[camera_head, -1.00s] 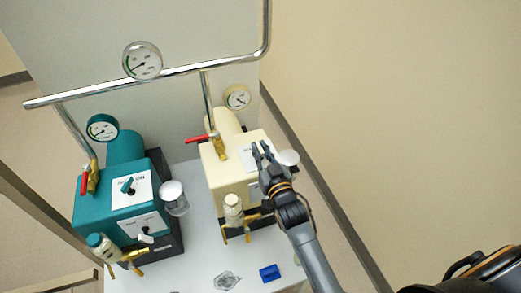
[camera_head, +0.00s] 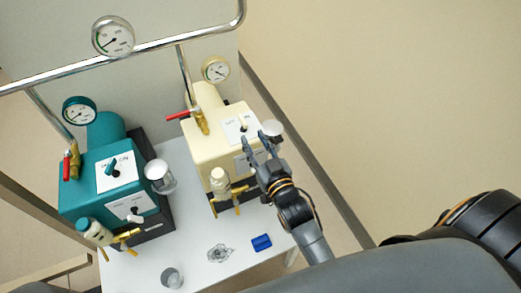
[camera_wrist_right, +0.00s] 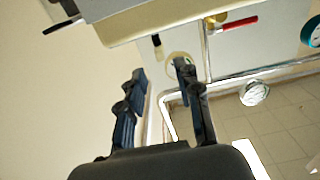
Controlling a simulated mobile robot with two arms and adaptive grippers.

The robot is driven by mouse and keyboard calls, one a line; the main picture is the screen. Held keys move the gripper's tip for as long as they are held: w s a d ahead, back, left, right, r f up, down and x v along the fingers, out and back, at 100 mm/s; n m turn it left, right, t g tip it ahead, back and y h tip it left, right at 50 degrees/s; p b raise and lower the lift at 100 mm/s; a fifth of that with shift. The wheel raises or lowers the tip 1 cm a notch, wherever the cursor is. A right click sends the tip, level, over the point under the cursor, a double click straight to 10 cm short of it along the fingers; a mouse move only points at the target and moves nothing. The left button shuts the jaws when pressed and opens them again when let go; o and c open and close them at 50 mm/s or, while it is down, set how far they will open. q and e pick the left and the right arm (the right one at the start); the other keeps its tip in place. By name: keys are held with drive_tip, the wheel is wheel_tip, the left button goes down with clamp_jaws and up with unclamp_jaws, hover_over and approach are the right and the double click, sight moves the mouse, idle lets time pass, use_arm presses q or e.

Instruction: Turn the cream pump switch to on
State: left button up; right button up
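The cream pump (camera_head: 213,148) stands on the white table, with a white label plate (camera_head: 232,134) on top. Its small cream switch lever (camera_head: 243,123) stands up from the plate; I cannot tell which label it points to. My right gripper (camera_head: 259,141) is open and empty at the plate's near right side, its fingertips close to the lever; I cannot tell whether they touch. In the right wrist view the two fingers (camera_wrist_right: 160,76) are apart, below the pump body (camera_wrist_right: 160,20), with nothing between them. My left gripper is not in view.
A teal pump (camera_head: 85,190) with its own switch stands to the left. A steel pipe (camera_head: 150,46) with gauges runs behind. A blue block (camera_head: 262,242) lies on the white table (camera_head: 190,250) in front.

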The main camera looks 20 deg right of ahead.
drive_tip(key=s, duration=0.4)
idle(0.5)
